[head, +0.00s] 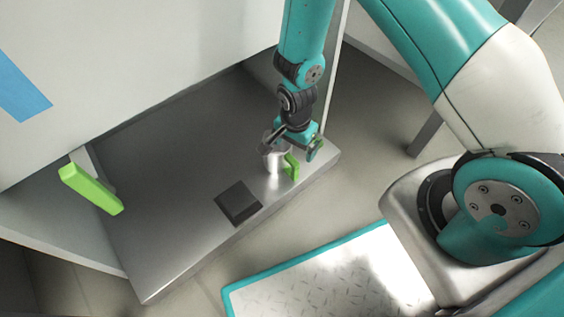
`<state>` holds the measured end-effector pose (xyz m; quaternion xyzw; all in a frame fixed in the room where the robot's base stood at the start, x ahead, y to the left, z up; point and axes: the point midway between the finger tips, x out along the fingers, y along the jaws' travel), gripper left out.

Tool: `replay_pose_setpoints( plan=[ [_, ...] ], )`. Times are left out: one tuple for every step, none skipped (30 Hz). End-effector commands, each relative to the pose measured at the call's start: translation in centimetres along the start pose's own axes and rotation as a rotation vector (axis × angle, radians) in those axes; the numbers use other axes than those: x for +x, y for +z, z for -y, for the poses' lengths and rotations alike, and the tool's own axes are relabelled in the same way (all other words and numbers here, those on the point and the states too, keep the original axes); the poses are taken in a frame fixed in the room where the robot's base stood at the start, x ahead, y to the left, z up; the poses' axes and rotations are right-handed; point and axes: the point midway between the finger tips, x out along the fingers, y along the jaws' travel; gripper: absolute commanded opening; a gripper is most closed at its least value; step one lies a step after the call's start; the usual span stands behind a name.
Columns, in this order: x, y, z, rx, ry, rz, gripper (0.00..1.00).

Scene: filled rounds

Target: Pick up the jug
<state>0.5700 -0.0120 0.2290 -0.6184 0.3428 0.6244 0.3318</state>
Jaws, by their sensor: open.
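The jug (274,160) is a small light-grey vessel with a green handle (291,167). It stands on the grey metal shelf (160,255) near its right end. My gripper (287,153) is open and reaches down from above at the jug. One finger shows at the jug's upper left and the other at the right, beyond the handle. The gripper partly hides the jug's top. I cannot tell whether the fingers touch it.
A flat dark square (238,203) lies on the shelf left of the jug. A bright green bar (90,189) sticks out at the shelf's left end. White panels stand above and at the right side of the shelf. The shelf's left part is bare.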

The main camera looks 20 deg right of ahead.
Motion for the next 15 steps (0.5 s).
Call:
replay_pose_setpoints(
  plan=[
    [0.4, 0.0, 0.1, 0.000, 0.000, 0.000, 0.95],
    [0.6, 0.0, 0.1, 0.000, 0.000, 0.000, 0.95],
    [1.0, 0.0, 0.1, 0.000, 0.000, 0.000, 0.95],
    [1.3, -0.1, 0.2, 0.000, -0.001, 0.000, 0.95],
    [1.7, -0.1, 0.3, 0.000, -0.001, 0.000, 0.95],
    [2.3, -0.1, 0.4, 0.000, -0.001, 0.000, 0.95],
    [2.7, -0.1, 0.4, 0.000, -0.001, 0.000, 0.95],
    [3.2, -0.1, 0.5, 0.000, -0.001, 0.000, 0.95],
    [3.7, -0.1, 0.6, 0.000, -0.001, 0.000, 0.95],
    [4.2, -0.1, 0.6, 0.000, 0.001, 0.000, 0.95],
    [4.6, -0.1, 0.6, 0.000, 0.001, 0.000, 0.95],
    [5.0, -0.1, 0.6, 0.000, 0.001, 0.000, 0.95],
    [5.2, -0.1, 0.6, 0.000, 0.000, 0.000, 0.95],
    [5.3, -0.1, 0.6, 0.000, 0.000, 0.000, 0.95],
    [5.3, -0.1, 0.6, 0.000, 0.000, 0.000, 0.95]
  ],
)
